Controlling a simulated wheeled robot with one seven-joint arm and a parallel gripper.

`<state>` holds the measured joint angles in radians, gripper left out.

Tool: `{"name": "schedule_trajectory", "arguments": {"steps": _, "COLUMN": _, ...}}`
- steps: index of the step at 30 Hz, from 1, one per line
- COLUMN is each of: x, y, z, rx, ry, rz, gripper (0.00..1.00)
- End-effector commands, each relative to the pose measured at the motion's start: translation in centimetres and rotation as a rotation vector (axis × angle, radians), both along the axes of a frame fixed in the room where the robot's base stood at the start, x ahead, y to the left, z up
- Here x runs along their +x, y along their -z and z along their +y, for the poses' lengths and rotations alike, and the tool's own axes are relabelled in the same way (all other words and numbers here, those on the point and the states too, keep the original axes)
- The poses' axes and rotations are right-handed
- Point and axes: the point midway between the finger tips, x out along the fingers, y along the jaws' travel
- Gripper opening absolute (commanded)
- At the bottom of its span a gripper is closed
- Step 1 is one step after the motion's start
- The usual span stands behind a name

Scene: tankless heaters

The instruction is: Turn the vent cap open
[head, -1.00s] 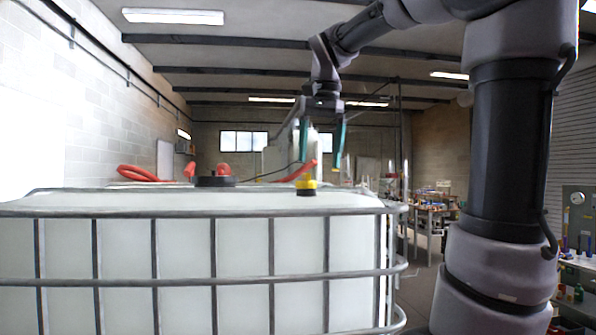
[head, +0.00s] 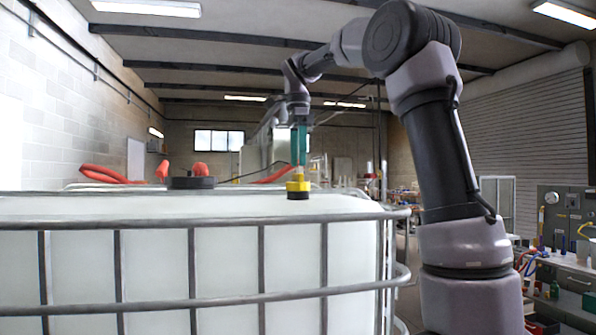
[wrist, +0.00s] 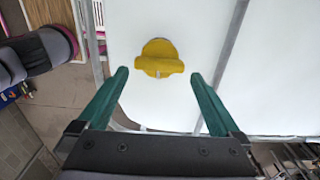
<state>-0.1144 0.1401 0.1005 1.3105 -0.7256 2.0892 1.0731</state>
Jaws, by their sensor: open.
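The yellow vent cap (head: 298,186) sits on a dark base on top of the white caged tank (head: 100,207), near its right end. In the wrist view the vent cap (wrist: 159,58) is a yellow disc with a raised grip bar across it. My gripper (head: 299,165) points down just above the cap in the head view. In the wrist view my gripper (wrist: 160,85) is open, with its two green fingers apart. The cap lies between and beyond the fingertips, and nothing is held.
A black lid (head: 192,182) is on the tank top left of the cap. Grey metal bars (head: 190,222) run around the tank. Red hoses (head: 105,174) show behind it. A bench with a grey panel (head: 567,218) stands at the right.

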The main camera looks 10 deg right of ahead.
Motion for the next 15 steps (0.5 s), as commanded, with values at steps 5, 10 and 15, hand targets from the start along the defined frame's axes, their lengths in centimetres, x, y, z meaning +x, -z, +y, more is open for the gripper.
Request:
{"name": "schedule_trajectory", "arguments": {"steps": 5, "x": -0.1, "y": 2.6, "z": 0.0, "rx": 0.000, "ry": -0.001, "rz": 0.002, "gripper": 1.00}}
{"name": "schedule_trajectory", "arguments": {"steps": 10, "x": 0.0, "y": 3.7, "z": 0.0, "rx": 0.001, "ry": -0.001, "rz": 0.000, "gripper": 1.00}}
{"name": "schedule_trajectory", "arguments": {"steps": 15, "x": 0.0, "y": 3.8, "z": 0.0, "rx": 0.001, "ry": -0.001, "rz": -0.001, "gripper": 1.00}}
